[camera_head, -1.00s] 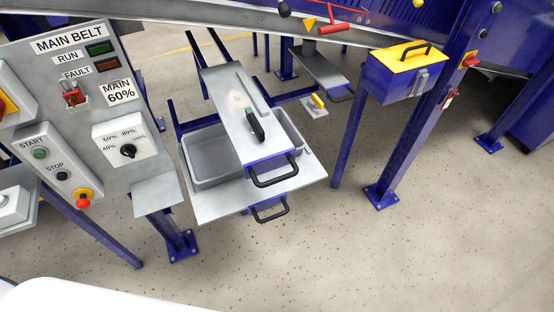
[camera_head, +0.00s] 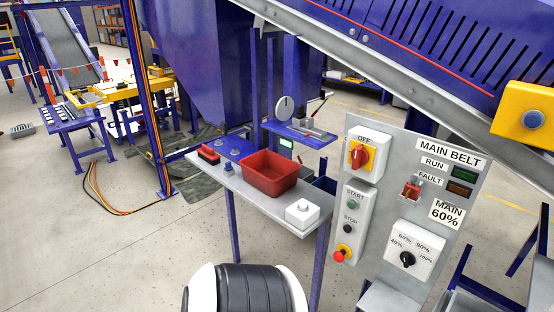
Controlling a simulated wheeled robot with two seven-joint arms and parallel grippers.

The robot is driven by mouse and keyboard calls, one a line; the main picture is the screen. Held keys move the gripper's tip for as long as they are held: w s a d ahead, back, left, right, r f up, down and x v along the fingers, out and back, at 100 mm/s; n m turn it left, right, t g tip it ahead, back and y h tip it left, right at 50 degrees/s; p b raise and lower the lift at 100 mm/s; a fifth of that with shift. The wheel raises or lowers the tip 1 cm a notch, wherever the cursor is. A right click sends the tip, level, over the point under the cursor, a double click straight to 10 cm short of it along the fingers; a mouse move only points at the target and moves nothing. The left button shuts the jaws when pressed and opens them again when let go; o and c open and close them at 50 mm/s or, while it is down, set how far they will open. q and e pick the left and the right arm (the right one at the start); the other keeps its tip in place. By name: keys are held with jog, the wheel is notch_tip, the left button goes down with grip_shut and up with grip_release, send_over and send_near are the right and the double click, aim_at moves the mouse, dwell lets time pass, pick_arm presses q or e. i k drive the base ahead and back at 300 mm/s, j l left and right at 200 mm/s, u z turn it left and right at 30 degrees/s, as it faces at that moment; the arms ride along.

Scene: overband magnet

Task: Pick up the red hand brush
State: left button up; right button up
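A small red and black item (camera_head: 208,154), which looks like the red hand brush, lies at the left end of a grey bench top (camera_head: 234,188). It is small in the view, so its handle and bristles cannot be made out clearly. A red open bin (camera_head: 269,174) stands to its right on the same bench. A white and black part of my own body shows at the bottom middle, in front of the bench. Neither of my grippers is in view.
A white box (camera_head: 302,213) stands at the bench's right end. A control panel (camera_head: 412,200) with switches and buttons rises to the right. A blue hopper (camera_head: 205,60) stands behind the bench. Cables (camera_head: 100,195) lie on the left floor; the floor in front is mostly clear.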

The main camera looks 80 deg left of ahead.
aim_at(206, 154)
jog(key=u, duration=3)
jog(key=z, duration=1.95)
jog(key=u, duration=1.95)
jog(key=i+j+u, duration=0.1)
jog(key=i+j, duration=0.15)
jog(key=i, duration=0.3)
jog(key=i+j+u, duration=0.1)
jog(key=i+j, duration=0.15)
jog(key=i, duration=0.25)
jog(key=i+j+u, duration=0.15)
jog(key=i, duration=0.4)
